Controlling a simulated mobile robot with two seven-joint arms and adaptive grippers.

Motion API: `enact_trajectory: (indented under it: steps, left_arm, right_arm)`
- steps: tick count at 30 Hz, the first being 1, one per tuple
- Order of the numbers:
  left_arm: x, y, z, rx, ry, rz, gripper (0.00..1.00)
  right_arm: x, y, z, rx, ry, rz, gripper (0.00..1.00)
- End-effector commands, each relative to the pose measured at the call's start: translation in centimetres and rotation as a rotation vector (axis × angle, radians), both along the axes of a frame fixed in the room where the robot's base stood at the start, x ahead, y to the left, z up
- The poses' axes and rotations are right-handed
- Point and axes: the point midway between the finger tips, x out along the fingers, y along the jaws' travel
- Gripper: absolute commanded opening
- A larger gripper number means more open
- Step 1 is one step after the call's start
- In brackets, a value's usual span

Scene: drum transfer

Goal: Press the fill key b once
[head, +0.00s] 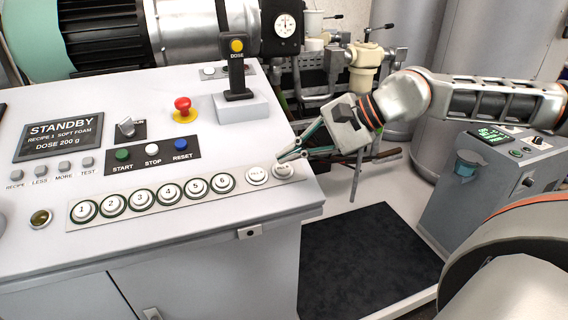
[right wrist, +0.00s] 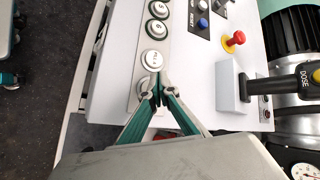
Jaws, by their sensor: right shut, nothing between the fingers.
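Two round white fill keys sit at the right end of the key row on the sloped console. The inner one (head: 257,174) is fully visible, and the outer one, fill key b by its place (head: 283,171), is beside it at the console's right edge. Their lettering is too small to read surely. My right gripper (head: 291,155) is shut and empty, its fingertips right at the outer key. In the right wrist view the fingertips (right wrist: 158,88) partly cover the outer key (right wrist: 142,88); I cannot tell whether they touch it. My left gripper is out of view.
Several numbered keys (head: 141,199) run left of the fill keys. A display (head: 60,133) reads STANDBY. A red stop button (head: 184,108) and a DOSE lever (head: 237,75) stand farther back. Beyond the console's right edge lies a dark floor mat (head: 365,262).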

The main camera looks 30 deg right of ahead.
Motion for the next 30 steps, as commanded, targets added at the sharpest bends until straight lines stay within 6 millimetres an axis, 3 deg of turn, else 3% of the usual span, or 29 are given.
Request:
enact_trajectory:
  steps: [1, 12, 30]
  left_arm:
    - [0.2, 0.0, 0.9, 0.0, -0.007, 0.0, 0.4]
    - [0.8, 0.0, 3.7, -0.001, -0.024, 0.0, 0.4]
    - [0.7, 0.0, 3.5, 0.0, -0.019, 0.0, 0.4]
  right_arm:
    - [-0.2, 0.0, 1.0, 0.0, -0.004, 0.0, 0.0]
    - [-1.2, 0.3, 3.8, 0.0, -0.004, 0.001, 0.0]
    - [-1.3, 0.3, 3.9, 0.0, 0.0, 0.0, 0.0]
